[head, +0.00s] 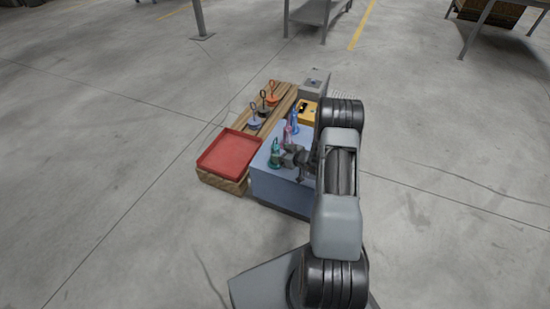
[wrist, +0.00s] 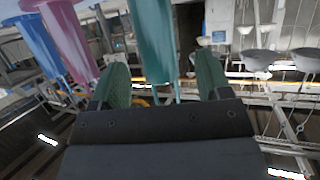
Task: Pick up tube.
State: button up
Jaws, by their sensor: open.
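A teal-green tube-like piece (head: 274,157) stands at the near left of a blue-grey block (head: 280,195) in the head view. A pink piece (head: 287,136) and a blue piece (head: 295,116) stand behind it in a row. My gripper (head: 291,158) is just right of the green piece. In the wrist view the green piece (wrist: 152,35) shows between the two open fingers of my gripper (wrist: 162,80), with gaps seen on both sides. The pink piece (wrist: 70,40) and blue piece (wrist: 36,45) show left of the fingers. I cannot tell which piece the task means.
A red tray (head: 230,153) sits on a wicker crate (head: 222,181) at the left. Ringed pieces in orange (head: 272,98), black and blue stand on a wooden surface (head: 287,100) behind. Open floor lies left.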

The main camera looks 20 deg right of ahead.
aim_at(276, 151)
jog(key=shift+b+x, duration=0.6)
jog(key=shift+x, duration=1.35)
jog(key=c, duration=1)
jog(key=shift+c, duration=0.8)
jog(key=shift+r, duration=0.15)
